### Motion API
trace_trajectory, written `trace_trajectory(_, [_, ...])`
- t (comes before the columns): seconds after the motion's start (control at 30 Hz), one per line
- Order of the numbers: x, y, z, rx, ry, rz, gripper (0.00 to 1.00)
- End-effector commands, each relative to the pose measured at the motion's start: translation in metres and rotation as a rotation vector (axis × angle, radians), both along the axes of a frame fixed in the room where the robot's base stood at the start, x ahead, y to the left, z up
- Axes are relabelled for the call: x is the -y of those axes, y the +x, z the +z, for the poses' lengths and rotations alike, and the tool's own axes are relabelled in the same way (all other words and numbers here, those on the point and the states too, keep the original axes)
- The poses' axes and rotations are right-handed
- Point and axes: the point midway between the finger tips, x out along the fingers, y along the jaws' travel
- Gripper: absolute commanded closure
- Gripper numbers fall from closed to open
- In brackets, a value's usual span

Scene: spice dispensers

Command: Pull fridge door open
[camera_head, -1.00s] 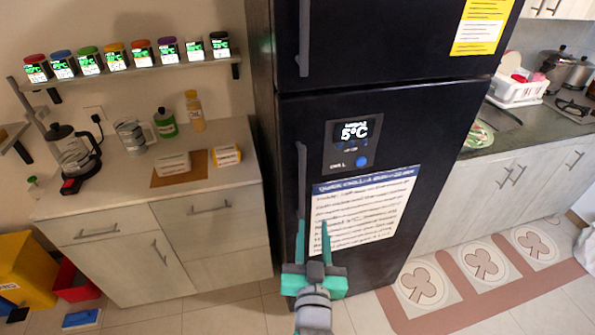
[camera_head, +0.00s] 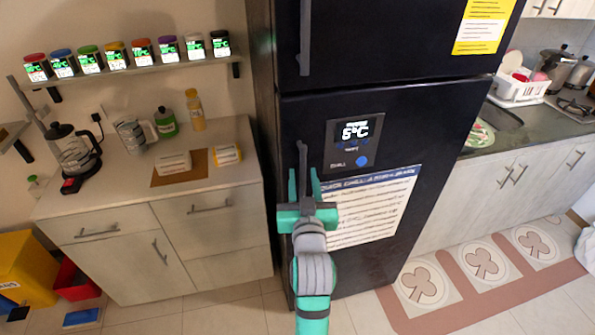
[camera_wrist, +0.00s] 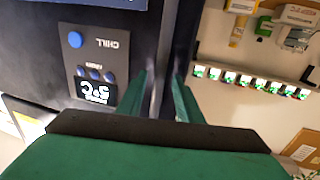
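The black fridge's lower door (camera_head: 400,125) is shut, with a 5°C display panel (camera_head: 354,140) and a paper notice (camera_head: 370,205) on its front. Its long dark vertical handle (camera_head: 302,155) is near the door's left edge. My gripper (camera_head: 303,174) is in front of this handle, its two green fingers apart, one on each side of it. In the wrist view the fingers (camera_wrist: 162,78) also stand either side of the grey handle bar (camera_wrist: 165,45). Gaps seem to remain; contact with the handle is unclear. My wrist hides the handle's lower part.
The upper fridge door (camera_head: 390,40) has its own handle (camera_head: 305,40) and is shut. A cabinet (camera_head: 160,250) with a kettle (camera_head: 72,150) and bottles stands close on the left. A spice shelf (camera_head: 140,70) is above it. Floor mats (camera_head: 480,262) lie at the right.

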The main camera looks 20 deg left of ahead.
Motion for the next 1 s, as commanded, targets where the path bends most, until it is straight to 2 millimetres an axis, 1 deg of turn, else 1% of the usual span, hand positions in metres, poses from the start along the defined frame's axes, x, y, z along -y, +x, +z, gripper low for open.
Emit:
trace_trajectory(0.03, [-0.003,0.007,0.0,0.0,0.0,0.0,0.68])
trace_trajectory(0.2, [-0.008,0.019,0.0,0.001,0.0,0.0,0.68])
trace_trajectory(0.33, [-0.01,0.023,0.0,0.0,0.001,0.0,0.68])
trace_trajectory(0.57, [-0.01,0.023,0.0,0.0,0.001,0.0,0.68])
trace_trajectory(0.6, [-0.01,0.023,0.0,0.001,0.001,0.0,0.77])
trace_trajectory(0.7, [-0.01,0.023,0.0,0.001,0.001,0.001,1.0])
trace_trajectory(0.8, [-0.01,0.023,0.0,0.001,0.001,0.001,1.0])
trace_trajectory(0.83, [-0.031,0.022,0.0,0.001,-0.001,0.008,1.0])
trace_trajectory(0.9, [-0.019,0.022,0.0,-0.001,0.002,0.004,1.0])
trace_trajectory(1.0, [-0.013,0.021,0.0,-0.001,0.003,0.01,1.0])
